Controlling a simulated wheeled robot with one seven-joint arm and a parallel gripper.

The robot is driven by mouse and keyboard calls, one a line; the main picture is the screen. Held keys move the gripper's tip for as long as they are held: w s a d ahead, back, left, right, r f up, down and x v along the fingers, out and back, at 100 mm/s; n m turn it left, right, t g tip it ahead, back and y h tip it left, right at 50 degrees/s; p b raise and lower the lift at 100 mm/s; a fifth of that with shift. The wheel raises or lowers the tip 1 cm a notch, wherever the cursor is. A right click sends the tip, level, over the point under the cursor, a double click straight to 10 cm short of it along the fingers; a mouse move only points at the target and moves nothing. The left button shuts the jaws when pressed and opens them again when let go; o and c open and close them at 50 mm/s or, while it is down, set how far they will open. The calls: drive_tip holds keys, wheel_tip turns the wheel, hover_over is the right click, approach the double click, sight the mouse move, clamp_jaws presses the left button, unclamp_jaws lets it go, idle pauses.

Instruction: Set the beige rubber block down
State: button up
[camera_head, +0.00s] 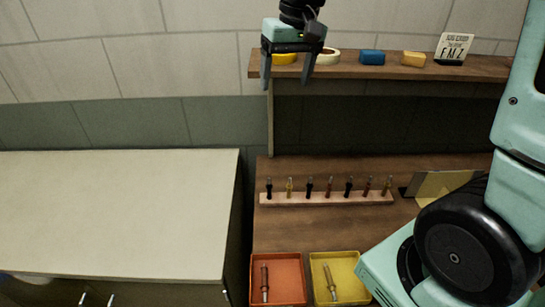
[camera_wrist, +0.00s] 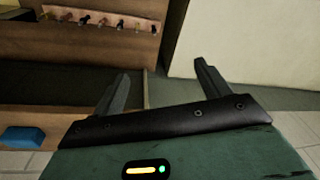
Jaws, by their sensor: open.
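A tan-yellow block (camera_head: 413,59), which looks like the beige rubber block, rests on the upper wooden shelf (camera_head: 480,70) in the head view, right of a blue block (camera_head: 373,57). My gripper (camera_head: 287,84) is at the left end of that shelf, fingers pointing down, well left of the tan block and apart from it. In the wrist view my gripper (camera_wrist: 162,72) has its fingers spread with nothing between them. The tan block does not show in the wrist view.
A small sign (camera_head: 453,47) is at the shelf's right. Below are a tool rack (camera_head: 330,198), an orange tray (camera_head: 285,257) and a yellow tray (camera_head: 347,257). The left cabinet top (camera_head: 110,210) is clear.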

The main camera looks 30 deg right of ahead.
drive_tip(key=s+a+f+n+g, duration=0.1)
drive_tip(key=s+a+f+n, duration=0.35)
drive_tip(key=s+a, duration=0.75)
drive_tip(key=s+a+f+n, duration=0.2)
drive_tip(key=s+f, duration=0.1)
drive_tip(key=s, duration=0.3)
drive_tip(key=s+a+f+n, duration=0.2)
drive_tip(key=s+a, duration=0.1)
drive_tip(key=s, duration=0.3)
drive_tip(key=shift+f+g, duration=0.4)
wheel_tip(320, 180, down, 10)
drive_tip(key=b, duration=1)
